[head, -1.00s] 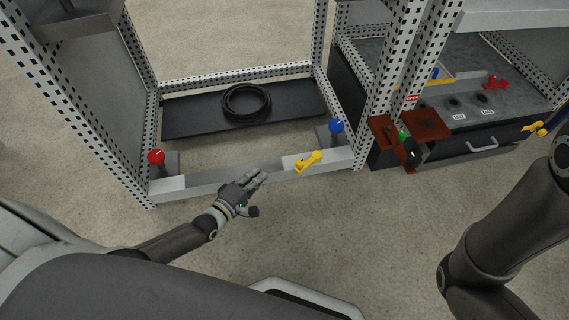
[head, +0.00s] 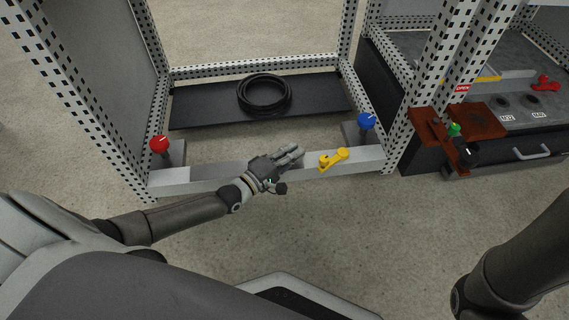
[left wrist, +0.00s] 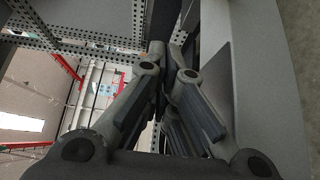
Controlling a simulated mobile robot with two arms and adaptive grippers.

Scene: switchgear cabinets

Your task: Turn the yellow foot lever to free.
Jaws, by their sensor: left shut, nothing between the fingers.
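The yellow foot lever (head: 334,158) sits on the grey bottom rail (head: 220,172) of the open cabinet frame, right of the middle, its arm slanting up to the right. My left gripper (head: 298,154) is at the front of the rail, just left of the lever, with a small gap between them. Its fingers are shut with nothing between them; the shut fingers also show in the left wrist view (left wrist: 165,55). The lever cannot be made out in the left wrist view. My right gripper is not in view; only part of my right arm shows at the right edge.
A red knob (head: 159,145) and a blue knob (head: 367,121) stand at the two ends of the rail. A coiled black cable (head: 264,108) lies on a black panel behind. A brown bracket (head: 478,122) juts out at the right. The floor in front is clear.

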